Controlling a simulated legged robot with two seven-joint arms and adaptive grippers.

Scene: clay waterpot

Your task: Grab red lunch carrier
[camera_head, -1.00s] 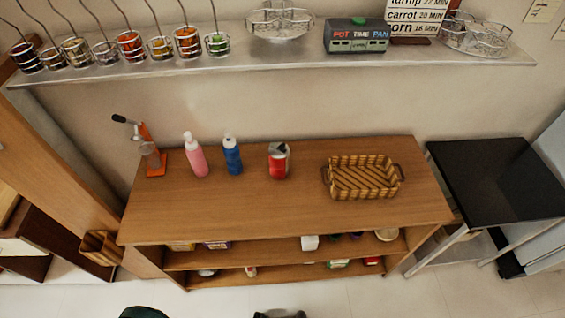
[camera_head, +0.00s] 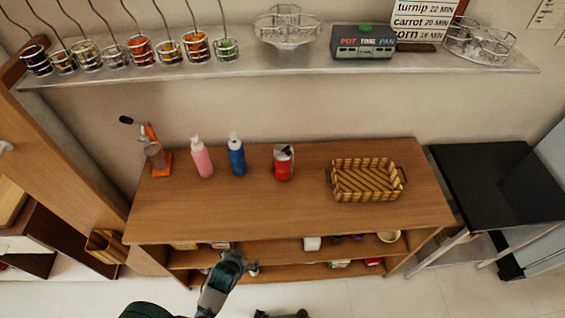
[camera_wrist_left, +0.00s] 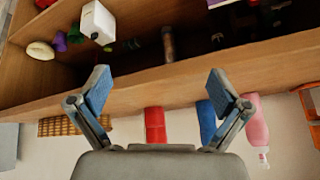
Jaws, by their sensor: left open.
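The red lunch carrier (camera_head: 283,166) stands upright on the wooden table top, a red cylinder with a grey and dark top. It also shows in the left wrist view (camera_wrist_left: 155,126), below and between my fingers. My left gripper (camera_head: 236,259) is in front of the table's open shelves, lower than the top and left of the carrier. In the left wrist view my left gripper (camera_wrist_left: 160,92) is open with nothing between its two blue-padded fingers. My right gripper is not clearly in view.
A blue bottle (camera_head: 237,157) and a pink bottle (camera_head: 202,158) stand left of the carrier; a woven basket (camera_head: 365,180) sits right. An orange device (camera_head: 157,160) is at the far left. The table's front edge (camera_head: 300,238) is clear. A metal shelf (camera_head: 190,69) hangs above.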

